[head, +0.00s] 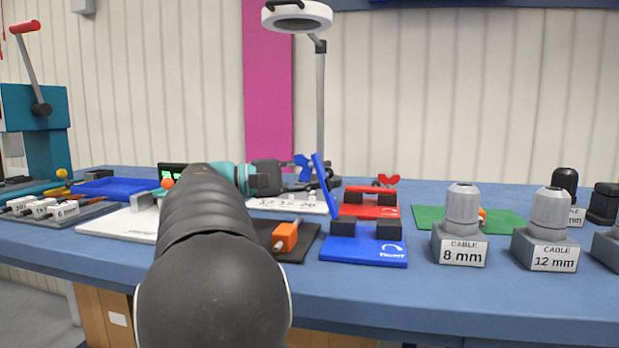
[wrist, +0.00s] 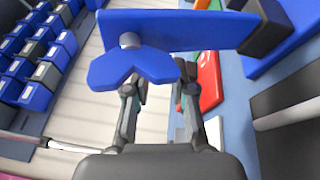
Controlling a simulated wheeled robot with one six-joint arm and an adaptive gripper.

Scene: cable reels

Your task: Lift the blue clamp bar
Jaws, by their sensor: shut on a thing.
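The blue clamp bar (head: 322,176) stands steeply raised at the back left of its blue base (head: 350,248), which has dark blocks on it. A blue winged knob (head: 303,165) juts from the bar towards my gripper. In the wrist view the bar (wrist: 185,31) crosses the top, with the knob (wrist: 132,68) in front of it. My gripper (head: 290,172) comes from the left and is shut on the bar at its knob. In the wrist view my fingers (wrist: 160,85) reach the knob, which partly hides their tips, so the exact contact is unclear.
A red clamp (head: 368,205) stands just behind the blue base. Grey cable blocks (head: 461,225) stand to the right, near a green mat (head: 430,215). An orange block (head: 285,236) on a dark pad lies left of the base. A lamp post (head: 320,110) rises behind.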

